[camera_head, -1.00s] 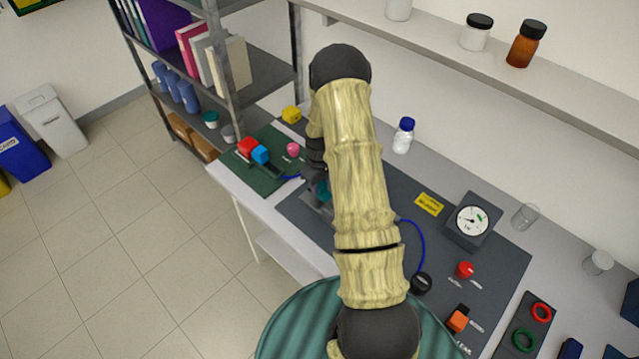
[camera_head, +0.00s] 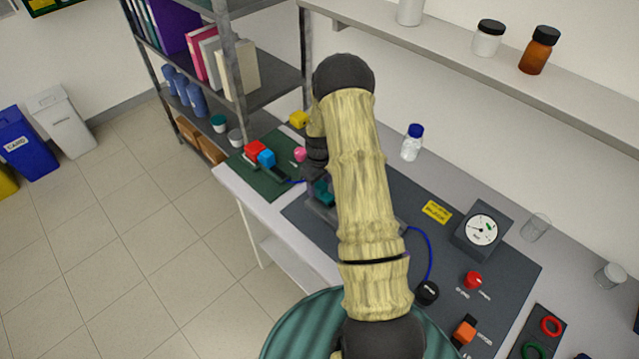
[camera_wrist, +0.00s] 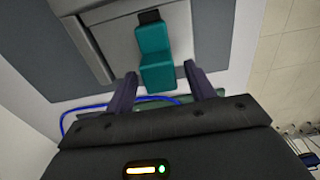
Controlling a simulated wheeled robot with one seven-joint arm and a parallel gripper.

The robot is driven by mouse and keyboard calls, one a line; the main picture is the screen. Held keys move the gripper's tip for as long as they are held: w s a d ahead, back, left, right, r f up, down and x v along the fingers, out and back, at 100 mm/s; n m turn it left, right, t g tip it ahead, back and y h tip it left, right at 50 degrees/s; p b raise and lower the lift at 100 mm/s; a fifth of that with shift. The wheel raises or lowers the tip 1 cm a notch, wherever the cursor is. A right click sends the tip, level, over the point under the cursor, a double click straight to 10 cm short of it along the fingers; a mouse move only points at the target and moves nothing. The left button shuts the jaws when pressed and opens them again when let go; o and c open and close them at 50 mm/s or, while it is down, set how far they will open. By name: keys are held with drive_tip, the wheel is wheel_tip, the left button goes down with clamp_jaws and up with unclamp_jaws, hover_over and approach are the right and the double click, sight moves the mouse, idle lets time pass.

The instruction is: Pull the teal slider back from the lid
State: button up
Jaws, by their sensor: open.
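The teal slider (camera_wrist: 155,55) shows in the wrist view on a grey housing (camera_wrist: 115,42), with a small black piece at its far end. A bit of the teal slider (camera_head: 323,192) also shows in the head view, mostly hidden by my arm. My gripper (camera_wrist: 160,78) is open, with one dark finger on each side of the slider's near end. I cannot tell whether either finger touches it. I cannot make out a separate lid; that part of the rig is largely behind my arm in the head view.
A blue tube (camera_head: 430,255) loops on the dark mat to a black knob (camera_head: 427,292). A gauge (camera_head: 481,230), red knob (camera_head: 472,280) and orange switch (camera_head: 464,332) stand to the right.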

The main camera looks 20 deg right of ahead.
sight(319, 184)
wheel_tip(319, 184, up, 18)
drive_tip(key=b, duration=0.5)
drive_tip(key=shift+f, duration=0.25)
drive_tip(key=s+a+m+t, duration=0.1)
drive_tip(key=s+a+m, duration=0.1)
drive_tip(key=s+a, duration=0.5)
drive_tip(key=s+a+m+t+b, duration=0.1)
drive_tip(key=s+a, duration=0.6)
drive_tip(key=s, duration=0.7)
drive_tip(key=shift+s+m+t, duration=0.3)
drive_tip(key=shift+s+m, duration=0.05)
drive_tip(key=shift+m, duration=0.15)
drive_tip(key=shift+a+r, duration=0.1)
